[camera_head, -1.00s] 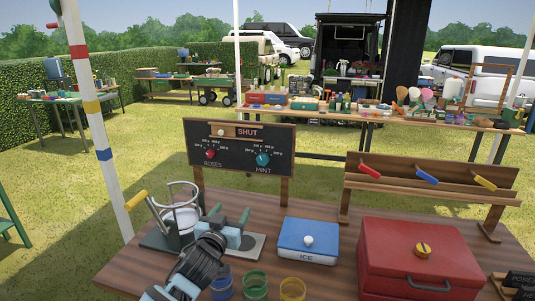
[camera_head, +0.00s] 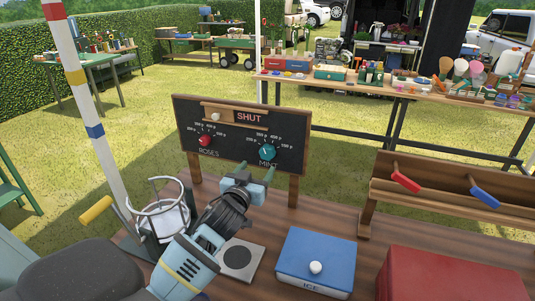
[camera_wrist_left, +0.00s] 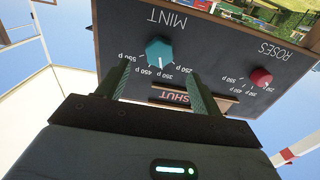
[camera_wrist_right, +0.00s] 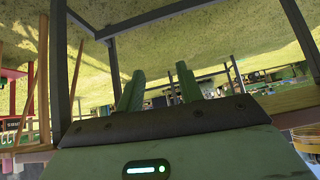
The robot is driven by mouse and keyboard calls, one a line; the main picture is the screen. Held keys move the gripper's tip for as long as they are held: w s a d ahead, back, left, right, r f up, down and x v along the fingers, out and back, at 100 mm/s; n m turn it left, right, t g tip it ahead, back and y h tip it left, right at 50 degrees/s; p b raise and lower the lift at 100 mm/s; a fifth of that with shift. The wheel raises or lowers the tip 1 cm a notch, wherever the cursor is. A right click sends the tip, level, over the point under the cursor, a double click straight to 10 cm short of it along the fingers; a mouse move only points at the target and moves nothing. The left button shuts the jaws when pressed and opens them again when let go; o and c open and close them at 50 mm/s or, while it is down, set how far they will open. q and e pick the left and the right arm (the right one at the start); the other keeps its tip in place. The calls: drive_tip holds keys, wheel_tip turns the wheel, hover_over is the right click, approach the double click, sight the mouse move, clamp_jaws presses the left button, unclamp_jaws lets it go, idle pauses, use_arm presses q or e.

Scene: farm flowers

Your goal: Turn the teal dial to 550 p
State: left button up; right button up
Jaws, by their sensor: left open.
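The teal dial (camera_head: 267,152) is on the right side of a black board (camera_head: 225,140), above the word MINT. In the left wrist view the teal dial (camera_wrist_left: 159,53) appears upside down, and its white pointer seems to point between 350 p and 450 p. My left gripper (camera_head: 256,176) is just in front of and below the dial. Its two fingers (camera_wrist_left: 158,75) are spread, one on each side of the dial's line, with nothing between them. I cannot tell that they touch it. My right gripper (camera_wrist_right: 160,70) is open and empty, outside the head view.
A red dial (camera_head: 204,141) marked ROSES and a SHUT sign (camera_head: 249,117) share the board. A blue ICE box (camera_head: 316,262), a red box (camera_head: 455,275) and a wire holder (camera_head: 160,212) stand nearby. A rack with levers (camera_head: 450,195) is at right.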

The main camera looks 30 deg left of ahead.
sight(266, 155)
use_arm(q)
drive_tip(key=b+x, duration=0.2)
drive_tip(key=x, duration=0.4)
drive_tip(key=shift+f, duration=0.15)
drive_tip(key=shift+w+a, duration=0.1)
drive_tip(key=shift+w, duration=0.5)
drive_tip(key=shift+w+b, duration=0.25)
drive_tip(key=shift+b, duration=0.05)
use_arm(e)
drive_tip(key=f, duration=0.1)
drive_tip(key=s+f, duration=0.1)
drive_tip(key=f, duration=0.1)
drive_tip(key=shift+s+a+g, duration=0.2)
drive_tip(key=shift+s+g, duration=0.1)
drive_tip(key=shift+s, duration=0.1)
use_arm(q)
drive_tip(key=shift+r, duration=0.2)
drive_tip(key=c, duration=1)
use_arm(e)
drive_tip(key=shift+s+f, duration=0.25)
